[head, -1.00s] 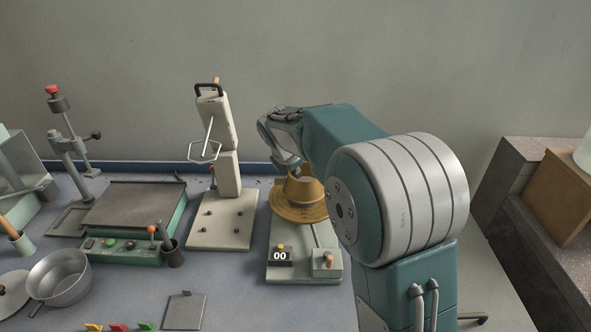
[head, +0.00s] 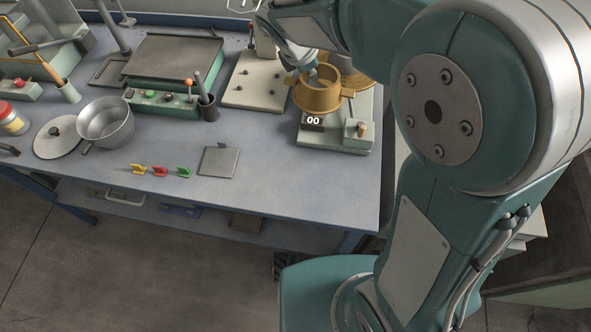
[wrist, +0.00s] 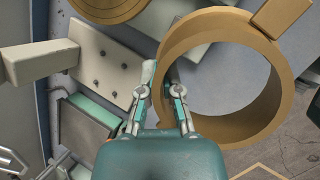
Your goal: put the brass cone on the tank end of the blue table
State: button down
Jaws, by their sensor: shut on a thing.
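The brass cone (head: 316,97) looks like an open ring with side tabs, and in the wrist view (wrist: 273,75) its round opening fills the right half. My gripper (head: 311,74) is shut on the cone's wall, one finger inside the ring and one outside, as the wrist view also shows (wrist: 162,82). The cone appears raised in front of the scale. The blue table (head: 270,195) runs across the picture below. A clear-sided, green-framed unit at the far left (head: 38,60) may mark the tank end; only part of it shows.
The scale (head: 340,137) with a brass pan (head: 357,80) stands at the table's right end. Left of it are a cream stand (head: 250,90), a green hotplate (head: 160,104), a cup, a pot (head: 106,122), a lid and coloured clips. The front strip of the table is mostly clear.

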jog(key=s+a+f+m+g+h, duration=0.1)
jog(key=s+a+f+m, duration=0.2)
jog(key=s, duration=0.7)
jog(key=s+a+f, duration=0.2)
jog(key=s+f, duration=0.2)
jog(key=s, duration=0.5)
send_over(269, 155)
jog(key=s, duration=0.2)
jog(key=f, duration=0.9)
jog(key=shift+w+a+f, duration=0.1)
jog(key=shift+a, duration=0.3)
jog(key=shift+w+a+f, duration=0.15)
jog(key=shift+w+f, duration=0.15)
jog(key=shift+f, duration=0.1)
notch_tip(269, 155, down, 3)
jog(key=shift+w+f, duration=0.1)
jog(key=shift+f, duration=0.1)
